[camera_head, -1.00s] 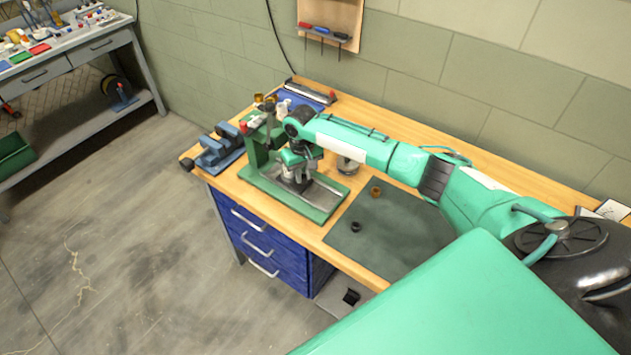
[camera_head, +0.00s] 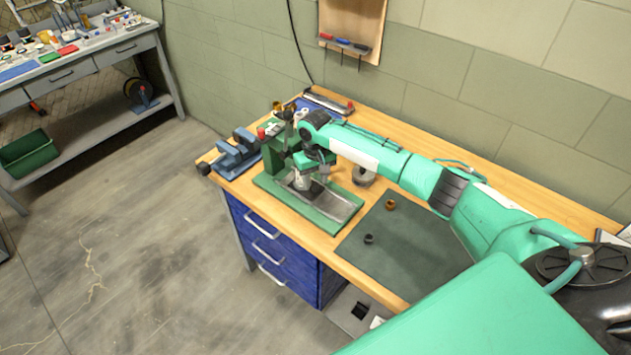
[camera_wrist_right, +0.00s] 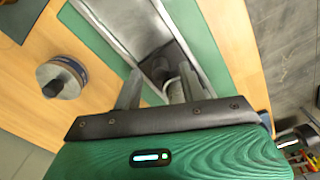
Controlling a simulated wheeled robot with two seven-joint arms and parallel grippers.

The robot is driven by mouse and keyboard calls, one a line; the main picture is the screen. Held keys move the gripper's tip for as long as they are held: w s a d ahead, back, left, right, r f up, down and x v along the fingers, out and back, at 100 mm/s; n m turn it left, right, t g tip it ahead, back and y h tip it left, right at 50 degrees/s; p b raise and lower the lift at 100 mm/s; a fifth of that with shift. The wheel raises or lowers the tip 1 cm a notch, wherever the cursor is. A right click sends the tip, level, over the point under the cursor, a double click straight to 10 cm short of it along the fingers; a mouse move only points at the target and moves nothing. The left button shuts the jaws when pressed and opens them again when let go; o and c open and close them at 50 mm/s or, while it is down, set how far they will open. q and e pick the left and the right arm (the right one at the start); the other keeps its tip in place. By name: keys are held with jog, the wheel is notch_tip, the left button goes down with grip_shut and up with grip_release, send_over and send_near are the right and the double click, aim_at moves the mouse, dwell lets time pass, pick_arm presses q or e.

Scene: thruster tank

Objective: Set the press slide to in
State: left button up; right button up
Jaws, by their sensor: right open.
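The green press (camera_head: 278,162) stands at the left end of the wooden bench, with a green base. Its metal slide track (camera_head: 337,204) runs along the base toward the front right; the track also shows in the wrist view (camera_wrist_right: 125,25). My right gripper (camera_head: 303,182) is over the track, close to the press column. In the wrist view the gripper (camera_wrist_right: 163,92) is open, its fingers apart. A grey, rounded part (camera_wrist_right: 174,88) of the press shows between them, nearer the right finger; I cannot tell whether they touch. My arm hides part of the press. My left gripper is not in view.
A blue vise (camera_head: 235,155) sits left of the press. A round metal piece (camera_head: 363,176) stands behind the track; it also shows in the wrist view (camera_wrist_right: 62,78). A dark green mat (camera_head: 405,250) with two small rings (camera_head: 390,204) lies to the right.

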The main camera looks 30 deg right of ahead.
notch_tip(320, 180, up, 11)
jog(key=b, duration=0.3)
